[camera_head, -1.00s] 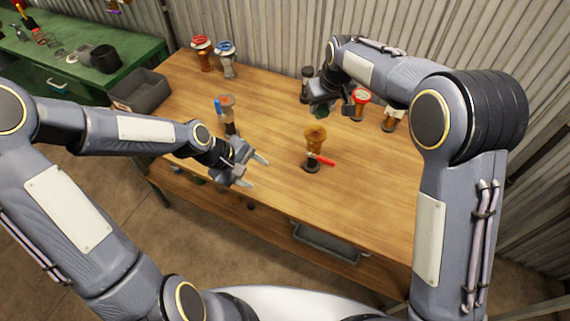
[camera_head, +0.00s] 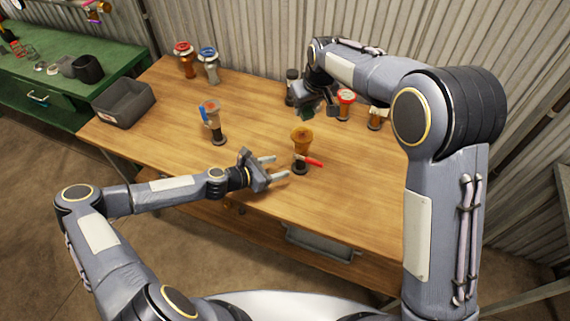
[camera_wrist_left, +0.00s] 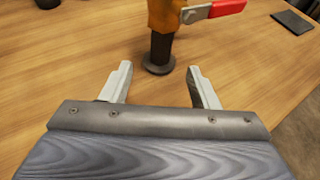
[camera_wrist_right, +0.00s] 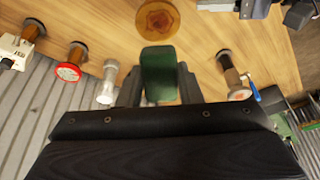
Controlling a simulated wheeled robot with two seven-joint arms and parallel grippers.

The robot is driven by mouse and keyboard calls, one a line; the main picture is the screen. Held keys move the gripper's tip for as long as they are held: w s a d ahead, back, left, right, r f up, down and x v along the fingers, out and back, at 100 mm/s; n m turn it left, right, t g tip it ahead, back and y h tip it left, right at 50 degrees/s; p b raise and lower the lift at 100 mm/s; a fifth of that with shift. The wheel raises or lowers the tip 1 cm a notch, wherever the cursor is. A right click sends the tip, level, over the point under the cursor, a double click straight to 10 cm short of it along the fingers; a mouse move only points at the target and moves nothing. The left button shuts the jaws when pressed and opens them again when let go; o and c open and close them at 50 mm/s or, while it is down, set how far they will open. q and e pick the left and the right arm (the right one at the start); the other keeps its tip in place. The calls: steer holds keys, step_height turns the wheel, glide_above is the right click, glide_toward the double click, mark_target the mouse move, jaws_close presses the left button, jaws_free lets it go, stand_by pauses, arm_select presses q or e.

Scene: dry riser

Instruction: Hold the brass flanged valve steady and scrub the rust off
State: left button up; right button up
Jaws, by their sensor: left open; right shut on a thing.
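The brass flanged valve (camera_head: 301,141) stands upright on a dark base on the wooden table, with a red lever pointing right. Its flange looks orange-brown and rusty; the flange top shows in the right wrist view (camera_wrist_right: 157,19). My left gripper (camera_head: 279,166) is open and empty, just left of the valve's lower part. In the left wrist view the valve's dark stem and base (camera_wrist_left: 158,60) lie ahead, beyond the open fingers. My right gripper (camera_head: 313,110) is shut on a green block (camera_wrist_right: 160,73), above the table behind the valve and apart from it.
A valve with a blue lever (camera_head: 211,122) stands to the left. Red-topped (camera_head: 185,60) and blue-topped (camera_head: 208,65) valves stand at the back left. A red-wheeled fitting (camera_head: 344,104) stands right of my right gripper. A grey bin (camera_head: 123,104) sits at the left table end.

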mark_target(301, 161)
arm_select(q)
steer(key=x, duration=1.1)
steer(key=shift+d+f, duration=0.15)
steer(key=shift+d, duration=0.05)
steer(key=shift+c, duration=0.2)
jaws_close()
